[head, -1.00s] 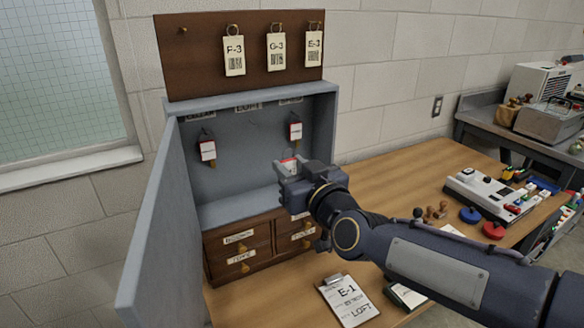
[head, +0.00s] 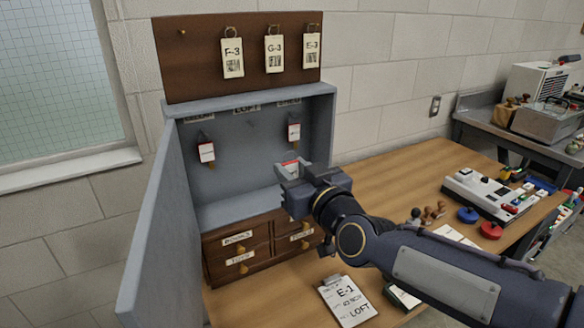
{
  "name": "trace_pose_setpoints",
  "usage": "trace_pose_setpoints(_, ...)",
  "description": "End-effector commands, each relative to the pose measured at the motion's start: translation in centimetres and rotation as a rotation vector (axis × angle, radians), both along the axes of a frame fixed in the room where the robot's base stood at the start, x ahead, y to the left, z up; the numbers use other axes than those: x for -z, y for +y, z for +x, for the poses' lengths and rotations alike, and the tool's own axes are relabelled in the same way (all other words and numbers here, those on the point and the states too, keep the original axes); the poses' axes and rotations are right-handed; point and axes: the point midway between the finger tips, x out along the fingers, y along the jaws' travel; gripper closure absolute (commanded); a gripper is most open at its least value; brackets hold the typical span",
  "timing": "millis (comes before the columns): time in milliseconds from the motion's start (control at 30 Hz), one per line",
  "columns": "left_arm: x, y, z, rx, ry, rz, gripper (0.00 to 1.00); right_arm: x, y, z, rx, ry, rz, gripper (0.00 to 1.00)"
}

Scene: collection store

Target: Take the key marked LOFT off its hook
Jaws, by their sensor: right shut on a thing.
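The open grey key cabinet (head: 226,213) stands on the desk. A label reading LOFT (head: 247,109) is at the top middle of its back wall, and no key hangs beneath it. My right gripper (head: 286,171) is shut on a key with a red and white tag (head: 290,165). It holds it in front of the cabinet's right part, clear of the hooks. The jaws hide most of the key, and its tag text is not readable. Two other tagged keys hang inside, a left one (head: 206,152) and a right one (head: 294,133). My left gripper is not in view.
The cabinet door (head: 155,225) stands open on the left. A clipboard (head: 347,300) reading E-1 and LOFT lies on the desk (head: 400,172). Tags hang on the brown board (head: 190,65) above.

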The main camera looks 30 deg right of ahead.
Motion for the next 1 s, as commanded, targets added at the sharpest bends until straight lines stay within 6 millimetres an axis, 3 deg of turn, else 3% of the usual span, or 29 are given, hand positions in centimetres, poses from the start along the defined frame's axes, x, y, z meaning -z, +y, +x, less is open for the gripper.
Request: trace_pose_setpoints(1000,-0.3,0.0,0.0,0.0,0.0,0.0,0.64,-0.3,0.1,-2.2,0.001,-0.003,0.0,0.9)
